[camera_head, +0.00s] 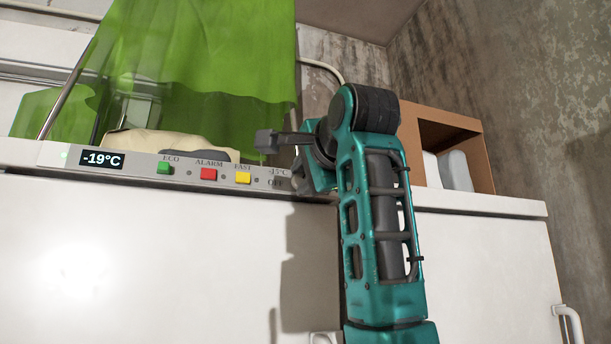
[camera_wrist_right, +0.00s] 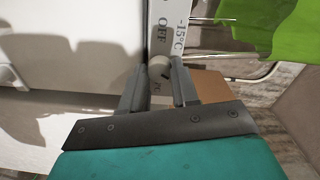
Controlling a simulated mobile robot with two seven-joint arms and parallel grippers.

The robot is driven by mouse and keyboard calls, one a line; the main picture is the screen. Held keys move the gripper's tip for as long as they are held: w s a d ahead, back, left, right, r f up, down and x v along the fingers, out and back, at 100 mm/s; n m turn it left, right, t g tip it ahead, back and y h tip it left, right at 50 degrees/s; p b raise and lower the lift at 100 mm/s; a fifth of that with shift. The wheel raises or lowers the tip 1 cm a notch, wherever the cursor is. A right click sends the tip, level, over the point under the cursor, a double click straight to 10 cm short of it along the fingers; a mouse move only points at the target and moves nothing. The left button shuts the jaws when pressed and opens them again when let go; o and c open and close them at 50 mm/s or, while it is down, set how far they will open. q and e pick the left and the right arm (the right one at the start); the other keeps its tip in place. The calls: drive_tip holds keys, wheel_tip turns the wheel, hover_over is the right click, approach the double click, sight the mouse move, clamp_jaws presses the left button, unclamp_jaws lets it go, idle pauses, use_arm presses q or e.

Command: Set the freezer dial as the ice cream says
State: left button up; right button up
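The freezer's control strip (camera_head: 128,160) runs along the front edge, with a lit display (camera_head: 102,159) reading -19°C. Near its right end it is marked -15°C and OFF; the marks also show large in the wrist view. The freezer dial (camera_wrist_right: 160,67), a small pale round knob, sits between the fingertips of my right gripper (camera_wrist_right: 159,76). I cannot tell whether both fingers press on it. In the head view the right gripper (camera_head: 279,160) hides the dial. No ice cream packet can be made out. My left gripper is not in view.
The strip carries a green ECO button (camera_head: 165,168), a red ALARM button (camera_head: 208,174) and a yellow FAST button (camera_head: 243,178). Green translucent cloth (camera_head: 215,55) hangs behind and above the strip. A brown open box (camera_head: 475,125) with pale items stands right of my arm.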

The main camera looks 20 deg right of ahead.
drive_tip(key=o, duration=0.5)
drive_tip(key=shift+c, duration=0.2)
drive_tip(key=s+b, duration=0.3)
drive_tip(key=s, duration=1)
drive_tip(key=shift+d+r, duration=0.15)
drive_tip(key=shift+w, duration=0.1)
